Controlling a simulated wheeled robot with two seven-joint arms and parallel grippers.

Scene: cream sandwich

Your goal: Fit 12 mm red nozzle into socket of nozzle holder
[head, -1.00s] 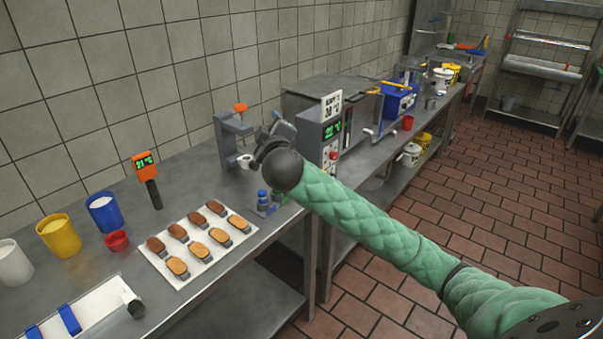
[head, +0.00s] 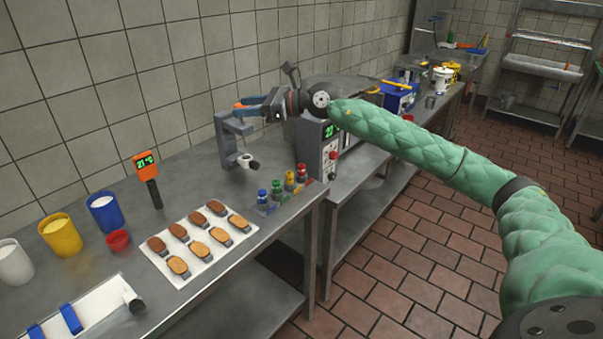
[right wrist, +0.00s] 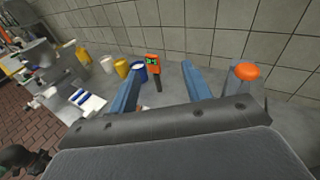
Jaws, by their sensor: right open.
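The red nozzle (head: 301,170) stands at the back right end of a small rack (head: 271,207), in a row with yellow, green and blue ones. The nozzle holder looks to be the grey bracket stand (head: 227,145) with a white ring-like part (head: 245,160) low on its front; its socket is too small to make out. My right gripper (head: 246,106) is open and empty, high by the top of the stand, apart from the red nozzle. Its two blue fingers stand apart in the right wrist view (right wrist: 160,84). My left gripper is out of view.
An orange knob (right wrist: 246,72) tops the stand, close beside my right fingers. A grey machine with a display (head: 330,150) stands right of the rack. A tray of pastries (head: 198,255), cups and an orange thermometer (head: 146,167) lie left. Bare counter separates tray and stand.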

